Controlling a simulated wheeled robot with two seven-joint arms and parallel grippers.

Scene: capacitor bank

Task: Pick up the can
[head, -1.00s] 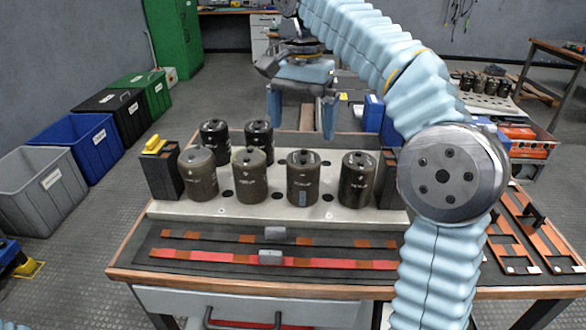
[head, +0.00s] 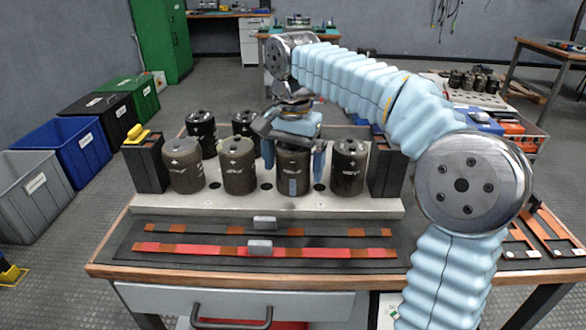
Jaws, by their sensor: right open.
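Several dark cylindrical cans stand upright on a pale plate (head: 215,207) on the workbench. In the front row are a far-left can (head: 184,168), a second can (head: 239,168), a third can (head: 293,172) and a right can (head: 348,170). Two more cans, one at the back left (head: 201,133) and one at the back middle (head: 245,124), stand behind. My right gripper (head: 293,168) points down over the third can, with one blue finger on each side of it. The fingers are apart; contact is not clear. The can's top is hidden by the gripper. My left gripper is out of view.
A black block with a yellow top (head: 138,134) stands left of the cans, another dark block (head: 387,165) right. Red and black strips (head: 200,249) lie in front. Bins line the floor at left. My right arm covers the bench's right side.

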